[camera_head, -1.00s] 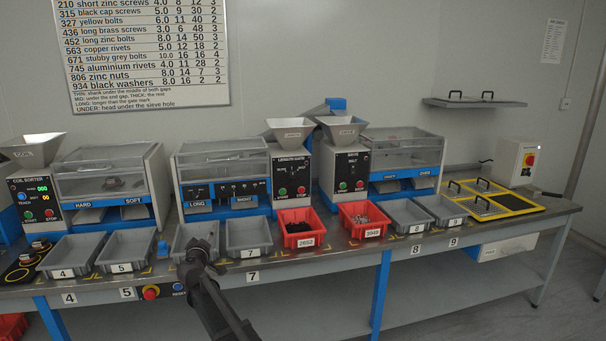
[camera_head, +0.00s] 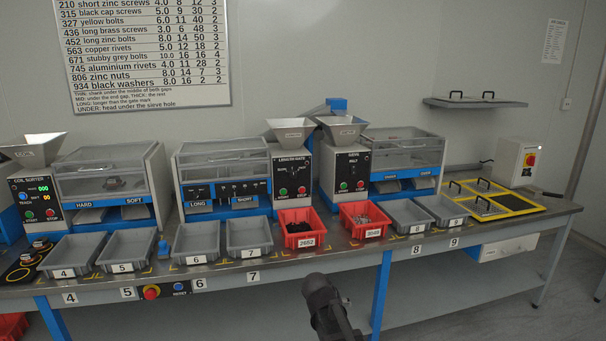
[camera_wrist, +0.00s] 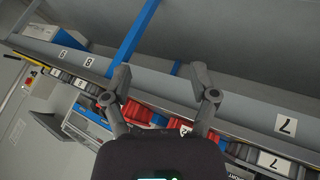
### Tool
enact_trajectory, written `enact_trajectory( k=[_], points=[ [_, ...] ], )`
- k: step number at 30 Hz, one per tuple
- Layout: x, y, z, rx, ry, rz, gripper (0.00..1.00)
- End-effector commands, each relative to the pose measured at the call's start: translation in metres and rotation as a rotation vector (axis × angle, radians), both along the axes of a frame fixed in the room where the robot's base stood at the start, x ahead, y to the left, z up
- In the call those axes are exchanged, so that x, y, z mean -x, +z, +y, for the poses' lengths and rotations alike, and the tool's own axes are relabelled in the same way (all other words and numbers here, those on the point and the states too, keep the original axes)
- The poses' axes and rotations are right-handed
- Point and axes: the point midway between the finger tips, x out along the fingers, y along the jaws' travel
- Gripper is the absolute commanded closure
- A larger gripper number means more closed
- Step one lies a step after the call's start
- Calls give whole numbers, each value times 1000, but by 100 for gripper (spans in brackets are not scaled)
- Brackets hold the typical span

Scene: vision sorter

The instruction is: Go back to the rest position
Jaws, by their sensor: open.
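My gripper shows in the wrist view (camera_wrist: 160,85), with its two fingers spread apart and nothing between them. In the head view my dark arm end (camera_head: 325,297) is in front of the bench, below the red bins and clear of the bench top. Its fingertips cannot be made out there. The bench (camera_head: 340,255) carries grey bins, among them bin 6 (camera_head: 196,258) and bin 7 (camera_head: 249,253), which look empty. A red bin labelled 2652 (camera_head: 306,242) holds dark parts. The other red bin (camera_head: 373,233) holds lighter small parts.
Sorting machines stand along the back of the bench, with the coil sorter (camera_head: 38,200) at left. A yellow-framed black panel (camera_head: 492,203) lies at right. An emergency stop button (camera_head: 151,292) is on the front edge. The floor in front at right is clear.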

Motion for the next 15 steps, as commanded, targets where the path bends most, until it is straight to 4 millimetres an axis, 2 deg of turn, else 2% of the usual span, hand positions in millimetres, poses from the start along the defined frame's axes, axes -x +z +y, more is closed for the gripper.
enact_trajectory(
  k=[1, 6, 15],
  points=[
    [25, -7, -17, -36, -27, 53, 25],
    [84, -24, -48, -164, -78, 222, 25],
    [151, -34, -65, -335, -98, 398, 25]
  ],
)
